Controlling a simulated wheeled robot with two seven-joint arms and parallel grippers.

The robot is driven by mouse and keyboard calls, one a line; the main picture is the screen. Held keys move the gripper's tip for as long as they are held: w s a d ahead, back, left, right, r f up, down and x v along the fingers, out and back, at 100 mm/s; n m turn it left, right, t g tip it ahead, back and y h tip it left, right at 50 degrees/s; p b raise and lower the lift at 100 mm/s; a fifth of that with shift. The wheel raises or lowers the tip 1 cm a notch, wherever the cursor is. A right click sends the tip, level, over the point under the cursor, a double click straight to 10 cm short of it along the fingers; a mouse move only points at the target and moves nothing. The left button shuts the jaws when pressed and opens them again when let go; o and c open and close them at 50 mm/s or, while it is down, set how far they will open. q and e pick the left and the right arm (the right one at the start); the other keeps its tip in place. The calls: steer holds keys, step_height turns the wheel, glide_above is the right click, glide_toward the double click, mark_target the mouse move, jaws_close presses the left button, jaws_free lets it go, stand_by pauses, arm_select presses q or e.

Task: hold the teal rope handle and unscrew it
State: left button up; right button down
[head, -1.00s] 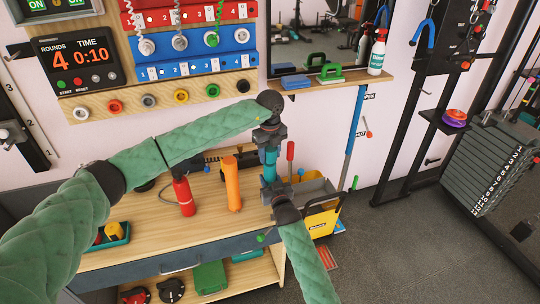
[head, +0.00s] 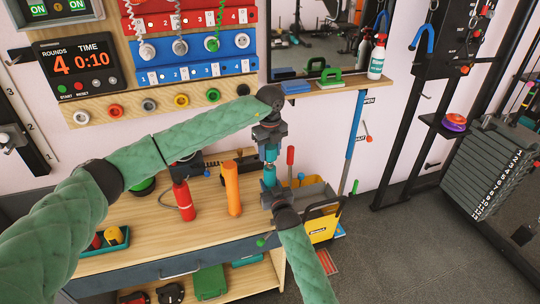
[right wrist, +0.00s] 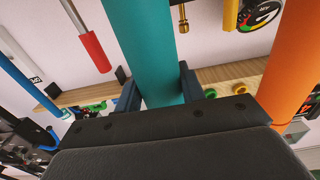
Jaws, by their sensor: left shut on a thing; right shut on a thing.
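The teal rope handle (head: 269,177) stands upright between my two grippers in the head view. A shorter teal part (head: 271,153) shows above it, with a narrow break between the two. My left gripper (head: 270,143) is shut on the upper teal part from above. My right gripper (head: 269,190) is shut on the lower handle from below. In the right wrist view the teal handle (right wrist: 145,45) rises between the two dark fingers of my right gripper (right wrist: 160,88). The fingers cover parts of the handle.
An orange cylinder (head: 232,188) and a red extinguisher-like bottle (head: 184,200) stand on the wooden bench (head: 150,235), left of the handle. A grey and yellow bin (head: 322,222) is at the right. A wall shelf (head: 335,87) holds a spray bottle (head: 377,58).

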arm_select(q)
steer(key=shift+r, duration=1.1)
arm_select(e)
steer(key=c, duration=0.8)
jaws_free()
steer(key=shift+o, duration=0.2)
arm_select(q)
steer(key=shift+f+b, duration=0.75)
arm_select(e)
steer(key=v, duration=1.2)
